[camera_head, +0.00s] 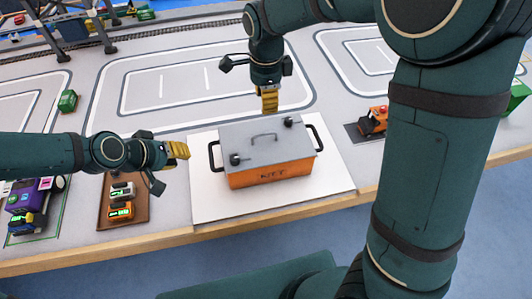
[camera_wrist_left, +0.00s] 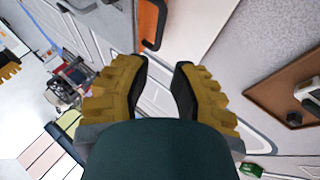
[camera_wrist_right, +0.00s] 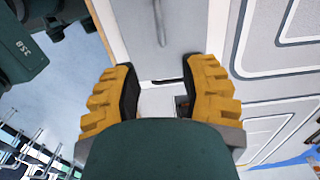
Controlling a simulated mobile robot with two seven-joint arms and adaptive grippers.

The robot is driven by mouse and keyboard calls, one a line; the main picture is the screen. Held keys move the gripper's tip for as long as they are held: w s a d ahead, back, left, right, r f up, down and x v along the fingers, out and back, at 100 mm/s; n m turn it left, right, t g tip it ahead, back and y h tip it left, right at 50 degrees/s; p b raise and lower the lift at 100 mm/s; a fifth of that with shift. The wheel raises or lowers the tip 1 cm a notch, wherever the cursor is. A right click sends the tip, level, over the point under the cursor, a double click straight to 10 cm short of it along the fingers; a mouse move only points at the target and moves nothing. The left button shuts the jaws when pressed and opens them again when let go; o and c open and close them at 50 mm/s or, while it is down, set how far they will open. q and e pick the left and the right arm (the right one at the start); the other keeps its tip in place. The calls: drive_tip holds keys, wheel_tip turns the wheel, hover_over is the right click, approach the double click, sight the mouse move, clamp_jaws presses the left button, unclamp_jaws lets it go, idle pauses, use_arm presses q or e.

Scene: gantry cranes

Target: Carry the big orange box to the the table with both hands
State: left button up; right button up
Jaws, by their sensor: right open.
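The big orange box (camera_head: 270,176) has a grey lid with a bar handle on top and a black side handle at each end. It sits flat on a white mat (camera_head: 220,206) on the table. My left gripper (camera_head: 186,150) is left of the box, apart from the left side handle (camera_head: 213,156). In the left wrist view its fingers (camera_wrist_left: 160,80) are apart and empty, with the black handle (camera_wrist_left: 155,40) ahead. My right gripper (camera_head: 269,108) is above the box's far side, left of the right handle (camera_head: 315,137). Its fingers (camera_wrist_right: 160,85) are apart and empty, with the grey lid (camera_wrist_right: 155,25) ahead.
A brown tray (camera_head: 128,222) with small vehicles lies left of the mat. An orange toy vehicle (camera_head: 374,121) stands to the right. A small green container (camera_head: 68,101) is at the far left. The wooden table edge (camera_head: 200,233) runs in front; blue floor lies beyond it.

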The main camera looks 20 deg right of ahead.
sight(266, 134)
use_arm(q)
drive_tip(key=x, duration=1.3)
drive_tip(key=shift+w+d+f, duration=0.2)
drive_tip(key=shift+f, duration=0.05)
use_arm(e)
wheel_tip(266, 134, down, 14)
drive_tip(key=shift+r, duration=0.15)
use_arm(q)
drive_tip(key=c, duration=0.4)
use_arm(e)
drive_tip(key=c, duration=0.4)
clamp_jaws()
drive_tip(key=shift+r, duration=0.1)
